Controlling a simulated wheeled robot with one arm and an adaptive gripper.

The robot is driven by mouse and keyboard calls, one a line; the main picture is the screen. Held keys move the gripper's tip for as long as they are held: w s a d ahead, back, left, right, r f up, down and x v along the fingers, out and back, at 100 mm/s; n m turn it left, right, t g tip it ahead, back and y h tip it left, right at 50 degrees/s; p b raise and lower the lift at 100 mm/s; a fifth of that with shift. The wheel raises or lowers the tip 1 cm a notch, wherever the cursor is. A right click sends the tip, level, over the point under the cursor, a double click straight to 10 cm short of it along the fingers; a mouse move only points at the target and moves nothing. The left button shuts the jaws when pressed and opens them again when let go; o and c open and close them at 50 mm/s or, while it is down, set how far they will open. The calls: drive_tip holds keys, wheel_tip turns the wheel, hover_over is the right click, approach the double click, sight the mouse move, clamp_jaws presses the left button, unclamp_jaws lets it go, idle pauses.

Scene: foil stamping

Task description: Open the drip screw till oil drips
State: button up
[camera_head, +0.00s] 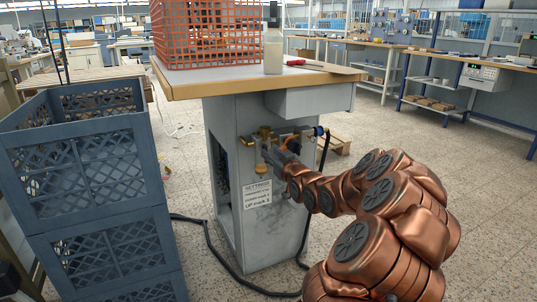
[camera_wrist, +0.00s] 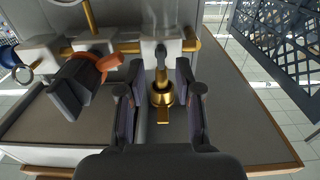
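The oil fitting hangs under a pale block on a brass pipe. In the wrist view it has a grey metal stem (camera_wrist: 161,68) above a round brass part (camera_wrist: 161,95), with a small brass tab below. I cannot tell which piece is the drip screw. My gripper (camera_wrist: 160,108) is open, with dark fingers on the left and right of the brass part and visible gaps between. In the head view my gripper (camera_head: 279,160) is at the stand's front, just right of a brass piece (camera_head: 261,168). No oil drop shows.
Beside the fitting are a black handle (camera_wrist: 74,88) with an orange part and a metal ring (camera_wrist: 23,75). The grey stand (camera_head: 270,238) carries a tabletop with a red basket (camera_head: 205,35) and a bottle (camera_head: 273,50). Blue crates (camera_head: 85,185) stand left; a black cable lies on the floor.

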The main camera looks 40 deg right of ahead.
sight(265, 148)
drive_tip(key=shift+x, duration=1.2)
clamp_jaws()
